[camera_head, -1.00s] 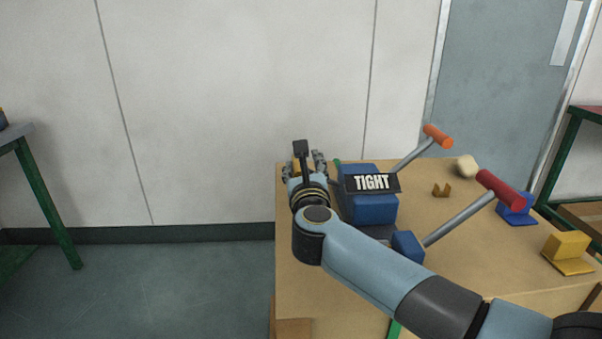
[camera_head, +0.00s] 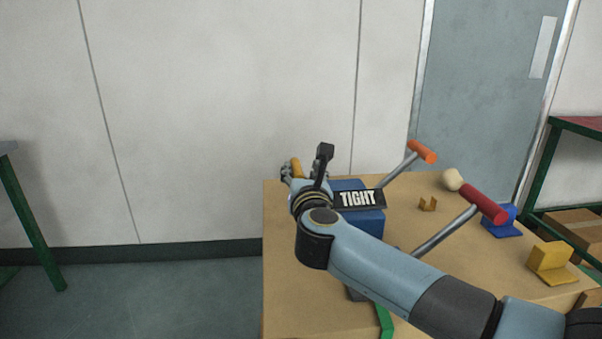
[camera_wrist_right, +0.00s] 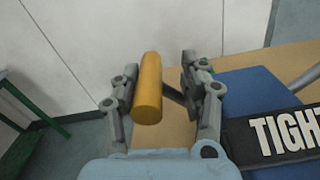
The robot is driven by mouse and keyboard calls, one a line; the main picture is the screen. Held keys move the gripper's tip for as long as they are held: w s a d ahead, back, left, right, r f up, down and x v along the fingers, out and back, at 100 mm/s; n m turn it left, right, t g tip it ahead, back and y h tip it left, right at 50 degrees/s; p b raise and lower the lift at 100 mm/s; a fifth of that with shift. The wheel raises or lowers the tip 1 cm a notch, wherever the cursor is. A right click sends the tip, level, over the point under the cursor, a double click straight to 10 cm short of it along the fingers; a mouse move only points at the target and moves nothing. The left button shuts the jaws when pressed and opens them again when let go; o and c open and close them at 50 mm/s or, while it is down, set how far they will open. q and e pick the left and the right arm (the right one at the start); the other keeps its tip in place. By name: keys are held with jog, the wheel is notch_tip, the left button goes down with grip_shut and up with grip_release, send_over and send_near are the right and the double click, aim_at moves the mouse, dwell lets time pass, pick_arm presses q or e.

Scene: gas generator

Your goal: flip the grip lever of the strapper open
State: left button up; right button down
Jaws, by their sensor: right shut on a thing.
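The strapper (camera_head: 352,187) is a blue machine with a black TIGHT sign, at the left part of the wooden table. It has a long lever with an orange handle (camera_head: 422,152) and another with a red handle (camera_head: 484,203). A yellow grip handle (camera_wrist_right: 148,88) on a dark rod is at its left side; it also shows in the head view (camera_head: 296,168). My right gripper (camera_wrist_right: 158,88) is shut on this yellow handle, which lies between its fingers, closer to the left finger in the wrist view. My right arm hides the strapper's lower front. My left gripper is not in view.
On the table (camera_head: 290,283), a small brown bracket (camera_head: 428,204), a cream lump (camera_head: 452,179), a blue stand (camera_head: 502,222) and a yellow stand (camera_head: 549,262) lie right of the strapper. A green-legged table (camera_head: 33,210) stands far left. The wall is behind.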

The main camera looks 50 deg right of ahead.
jog(key=shift+s+f, duration=0.15)
jog(key=shift+f, duration=0.35)
jog(key=c, duration=1)
grip_release()
jog(key=o, duration=0.4)
jog(key=shift+r, duration=0.1)
jog(key=shift+c, duration=0.2)
jog(key=shift+r, duration=0.15)
jog(key=v, duration=1.2)
